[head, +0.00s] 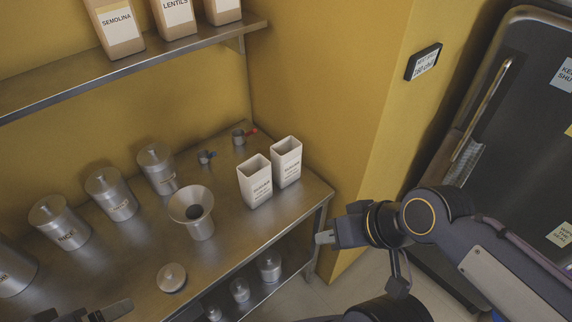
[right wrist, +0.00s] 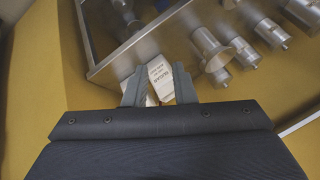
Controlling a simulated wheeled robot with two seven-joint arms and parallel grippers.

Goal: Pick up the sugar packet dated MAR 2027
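Two white, open-topped sugar packets stand upright on the steel counter near its right end. The nearer one (head: 255,183) is at the left and the farther one (head: 287,163) is at the right. Both bear small dark print; I cannot read their dates. My right gripper (head: 325,237) is in the air to the right of the counter's end, apart from the packets. In the right wrist view its fingers (right wrist: 159,88) are spread and empty, with a packet (right wrist: 160,75) showing beyond the gap. My left gripper (head: 116,310) shows only partly at the bottom left.
Steel canisters, one marked RICE (head: 62,225), line the counter (head: 235,228). A funnel (head: 197,212) and a round lid (head: 171,277) stand nearer. Small measuring cups (head: 206,157) lie behind the packets. A shelf (head: 150,62) hangs above; a dark fridge (head: 520,130) is right.

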